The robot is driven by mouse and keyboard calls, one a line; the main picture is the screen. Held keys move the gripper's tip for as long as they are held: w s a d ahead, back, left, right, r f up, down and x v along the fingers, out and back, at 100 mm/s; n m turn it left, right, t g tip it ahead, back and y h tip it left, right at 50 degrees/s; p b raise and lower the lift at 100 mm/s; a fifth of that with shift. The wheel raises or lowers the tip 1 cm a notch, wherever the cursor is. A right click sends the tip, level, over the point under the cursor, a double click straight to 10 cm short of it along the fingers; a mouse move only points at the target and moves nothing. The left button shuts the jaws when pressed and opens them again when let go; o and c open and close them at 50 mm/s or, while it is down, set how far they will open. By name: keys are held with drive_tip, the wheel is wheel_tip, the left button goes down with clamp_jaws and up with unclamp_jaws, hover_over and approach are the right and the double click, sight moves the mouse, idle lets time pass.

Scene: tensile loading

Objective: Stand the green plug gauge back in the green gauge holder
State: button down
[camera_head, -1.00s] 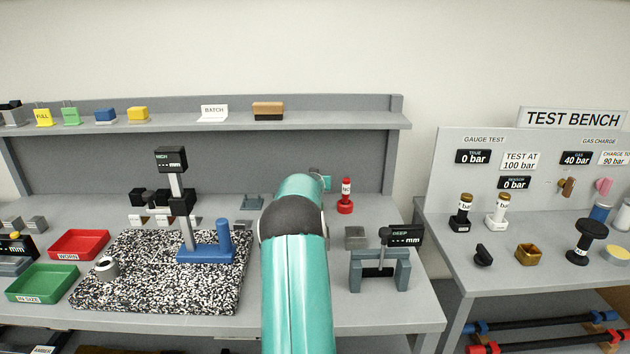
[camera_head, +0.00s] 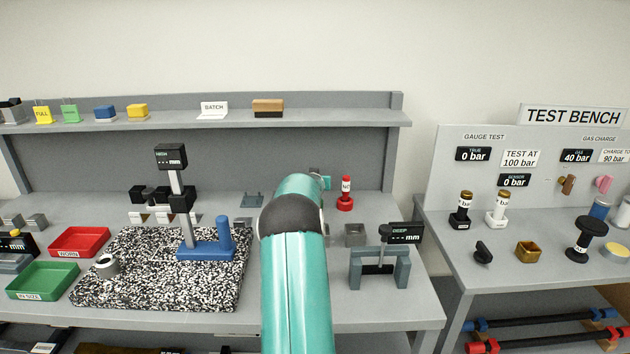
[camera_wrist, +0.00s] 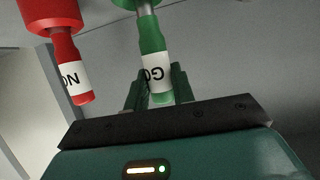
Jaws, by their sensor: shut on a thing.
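The green plug gauge (camera_wrist: 152,62), with a white "GO" label, is between the fingers of my gripper (camera_wrist: 156,88) in the wrist view. My gripper is shut on its green handle. The gauge's grey pin points toward the green gauge holder (camera_wrist: 133,3) at the top edge. The holder is mostly cut off, so I cannot tell whether the pin is inside it or just over it. In the head view my arm hides the green gauge and holder.
The red plug gauge (camera_wrist: 74,70) stands in its red holder (camera_wrist: 48,12), close beside the green one; it also shows in the head view (camera_head: 346,186). A grey block (camera_head: 355,235) and the depth gauge stand (camera_head: 380,268) are nearby on the bench.

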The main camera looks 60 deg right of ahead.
drive_tip(key=shift+f, duration=0.6)
idle(0.7)
idle(0.8)
drive_tip(key=c, duration=1.1)
unclamp_jaws()
drive_tip(key=v, duration=1.3)
drive_tip(key=shift+a+r, duration=0.2)
drive_tip(key=shift+a, duration=0.15)
